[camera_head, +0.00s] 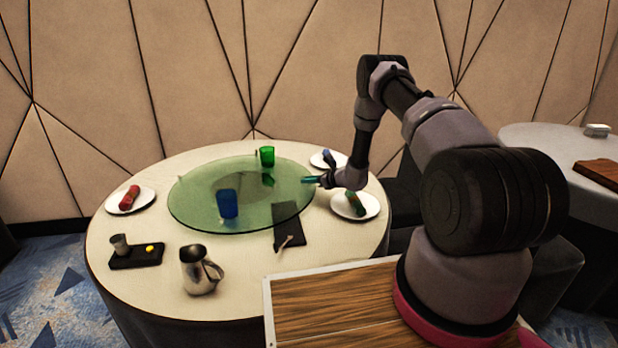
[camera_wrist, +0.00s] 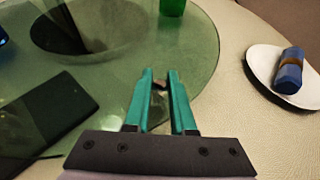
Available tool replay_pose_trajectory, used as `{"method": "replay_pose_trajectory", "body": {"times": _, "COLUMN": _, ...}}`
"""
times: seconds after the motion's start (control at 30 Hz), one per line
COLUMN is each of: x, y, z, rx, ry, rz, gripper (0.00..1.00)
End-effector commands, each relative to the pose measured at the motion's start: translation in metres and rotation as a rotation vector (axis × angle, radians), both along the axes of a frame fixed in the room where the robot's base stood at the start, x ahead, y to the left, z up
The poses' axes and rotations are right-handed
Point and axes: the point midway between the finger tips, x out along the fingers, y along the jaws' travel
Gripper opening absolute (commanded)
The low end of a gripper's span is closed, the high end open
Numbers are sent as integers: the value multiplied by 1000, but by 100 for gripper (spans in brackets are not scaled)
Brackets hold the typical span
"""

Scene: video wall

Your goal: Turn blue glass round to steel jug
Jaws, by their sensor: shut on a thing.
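The blue glass (camera_head: 228,204) stands on the near part of the round green glass turntable (camera_head: 195,185). A sliver of blue at the left edge of the wrist view may be this glass. The steel jug (camera_head: 198,272) stands on the tablecloth near the table's front edge, in front of the turntable and a little left of the blue glass. My gripper (camera_head: 309,180) is at the turntable's right rim. In the wrist view its teal fingers (camera_wrist: 160,80) are closed around a small dark knob (camera_wrist: 160,86) at the rim, largely hidden between them.
A green glass (camera_head: 267,156) stands on the turntable's far side. Plates with rolled napkins lie at left (camera_head: 122,204), right (camera_head: 342,209) and back right (camera_head: 320,161). A black tray (camera_head: 130,261) with a small cup and a dark folder (camera_head: 287,215) also lie on the table.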

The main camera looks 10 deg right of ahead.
Motion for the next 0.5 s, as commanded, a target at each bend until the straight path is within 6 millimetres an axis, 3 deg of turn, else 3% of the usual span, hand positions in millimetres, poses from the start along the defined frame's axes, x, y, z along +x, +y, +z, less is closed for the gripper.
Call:
{"method": "replay_pose_trajectory", "body": {"times": 0.3, "x": -4, "y": 0, "z": -1, "rx": -2, "ry": 1, "rz": -1, "gripper": 0}}
{"method": "replay_pose_trajectory", "body": {"times": 0.33, "x": -4, "y": 0, "z": -1, "rx": -2, "ry": 1, "rz": -1, "gripper": 31}}
{"method": "replay_pose_trajectory", "body": {"times": 0.4, "x": -4, "y": 0, "z": -1, "rx": -2, "ry": 1, "rz": -1, "gripper": 53}}
{"method": "replay_pose_trajectory", "body": {"times": 0.5, "x": -4, "y": 0, "z": -1, "rx": -2, "ry": 0, "rz": -1, "gripper": 53}}
